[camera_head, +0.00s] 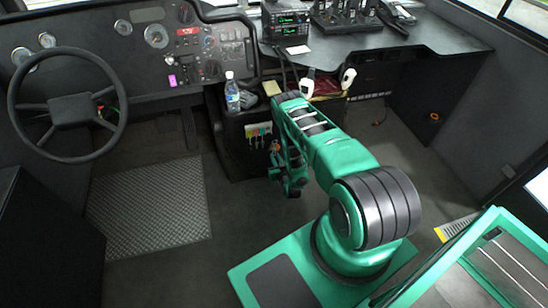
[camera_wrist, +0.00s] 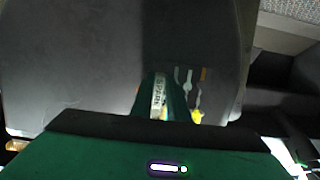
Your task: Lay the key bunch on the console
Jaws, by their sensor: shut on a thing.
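The dark console (camera_head: 232,140) stands beside the dash in the head view, with its grey face filling much of the wrist view (camera_wrist: 75,70). My gripper (camera_head: 276,170) is low beside its right front. In the wrist view my gripper (camera_wrist: 163,82) is shut on a white lettered tag (camera_wrist: 158,98), which seems to belong to the key bunch. Its keys cannot be told apart from what hangs behind. Several coloured keys (camera_head: 258,132) hang on the console's front; they also show beside the fingers in the wrist view (camera_wrist: 188,80).
A water bottle (camera_head: 232,95) and a yellow pad (camera_head: 271,88) are on the console top, with a dark object between them. The steering wheel (camera_head: 68,108) is at left. The floor (camera_head: 180,265) in front is clear.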

